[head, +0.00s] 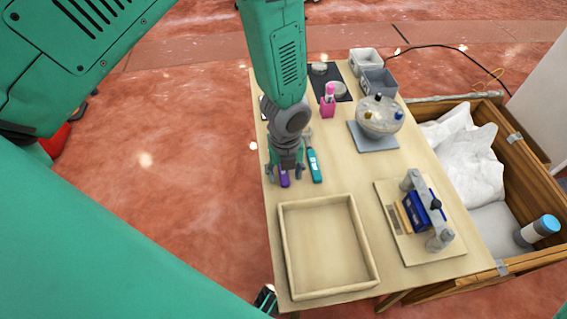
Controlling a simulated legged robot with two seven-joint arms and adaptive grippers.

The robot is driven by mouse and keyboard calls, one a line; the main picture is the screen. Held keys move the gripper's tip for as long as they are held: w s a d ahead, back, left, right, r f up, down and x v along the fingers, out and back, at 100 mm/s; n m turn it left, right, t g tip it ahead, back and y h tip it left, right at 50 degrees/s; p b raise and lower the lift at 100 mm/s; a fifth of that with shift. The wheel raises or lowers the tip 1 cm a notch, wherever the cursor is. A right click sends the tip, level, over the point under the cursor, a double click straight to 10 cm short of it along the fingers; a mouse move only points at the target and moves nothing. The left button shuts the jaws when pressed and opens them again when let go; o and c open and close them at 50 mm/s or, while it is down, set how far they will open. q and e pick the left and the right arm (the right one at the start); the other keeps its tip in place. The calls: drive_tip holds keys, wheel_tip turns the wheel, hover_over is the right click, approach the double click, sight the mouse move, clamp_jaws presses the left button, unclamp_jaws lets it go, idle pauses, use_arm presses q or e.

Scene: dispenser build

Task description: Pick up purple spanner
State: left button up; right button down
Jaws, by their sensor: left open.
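The purple spanner (285,180) lies on the wooden table near its left edge, partly hidden under my left gripper. My left gripper (285,174) points down right over it with its fingers apart. I cannot tell from this angle whether the fingers touch the spanner. A teal-handled tool (315,166) lies just to the right of the gripper.
An empty wooden tray (284,240) sits at the near end of the table. A fixture with a blue block (414,212) stands at the right. A round dispenser (380,117), a pink holder (328,106) and grey bins (378,82) stand farther back. A wooden crate (520,190) adjoins the right side.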

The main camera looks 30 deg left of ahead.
use_arm(q)
drive_tip(key=c, duration=0.8)
drive_tip(key=shift+a, duration=0.2)
clamp_jaws()
wheel_tip(320, 180, up, 10)
drive_tip(key=p, duration=0.1)
unclamp_jaws()
clamp_jaws()
